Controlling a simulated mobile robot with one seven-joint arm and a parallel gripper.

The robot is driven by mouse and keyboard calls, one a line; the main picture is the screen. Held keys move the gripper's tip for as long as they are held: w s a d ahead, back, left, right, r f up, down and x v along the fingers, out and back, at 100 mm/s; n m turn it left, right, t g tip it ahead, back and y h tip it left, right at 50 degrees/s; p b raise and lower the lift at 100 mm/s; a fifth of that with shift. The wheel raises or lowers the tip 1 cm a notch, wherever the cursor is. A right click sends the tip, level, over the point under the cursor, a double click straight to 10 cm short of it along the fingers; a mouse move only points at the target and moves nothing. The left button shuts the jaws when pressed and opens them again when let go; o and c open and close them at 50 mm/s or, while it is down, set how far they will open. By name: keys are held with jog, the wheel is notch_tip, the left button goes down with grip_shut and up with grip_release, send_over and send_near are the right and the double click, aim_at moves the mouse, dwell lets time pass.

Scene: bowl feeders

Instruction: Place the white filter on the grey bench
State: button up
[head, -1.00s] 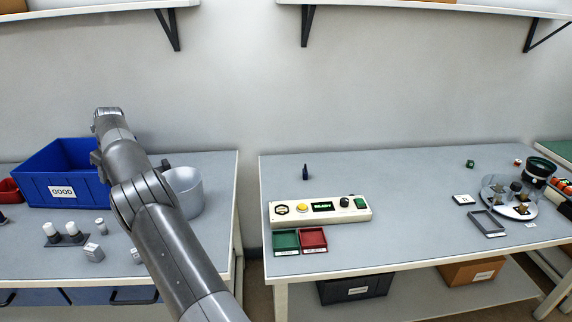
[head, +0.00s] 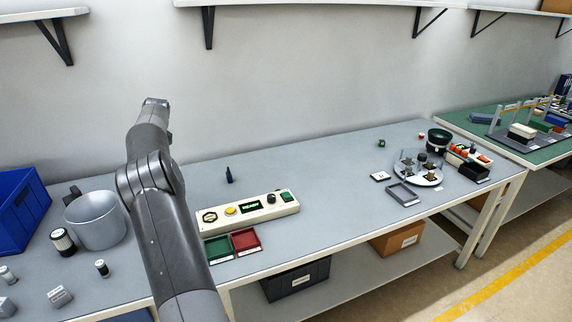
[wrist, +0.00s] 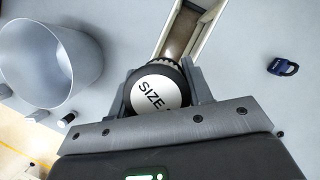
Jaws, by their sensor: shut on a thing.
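The white filter (wrist: 157,90) is between the fingers of my gripper (wrist: 160,95) in the wrist view. Its round white face reads "SIZE", the rest cut off, with a dark ribbed rim around it. In the head view my arm hides the gripper and the held filter. A grey bench (head: 345,165) spans the middle and right of the head view.

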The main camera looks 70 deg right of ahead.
jog(key=s+d+m+h, duration=0.1)
jog(key=s+d+m, duration=0.1)
jog(key=s+d, duration=1)
jog(key=s+d+m, duration=0.2)
jog(key=s+d, duration=0.5)
jog(key=s, duration=0.8)
jog(key=s+d+m+g+h, duration=0.1)
jog(key=s+d+m, duration=0.15)
jog(key=s, duration=1.35)
jog(key=s+d+m+h, duration=0.15)
jog(key=s+d, duration=0.25)
jog(key=s, duration=1.3)
notch_tip(320, 180, down, 8)
jog(key=shift+y, duration=0.45)
jog(key=w+d+f, duration=0.1)
jog(key=w+f, duration=0.1)
jog(key=w, duration=0.1)
jog(key=w+d+f, duration=0.1)
jog(key=w+f, duration=0.1)
jog(key=w, duration=0.2)
jog(key=w+d+f, duration=0.1)
jog(key=w+f, duration=0.1)
jog(key=w, duration=0.2)
jog(key=shift+d+f, duration=0.1)
jog(key=shift+f, duration=0.05)
jog(key=shift+w+f, duration=0.3)
jog(key=shift+f, duration=1.85)
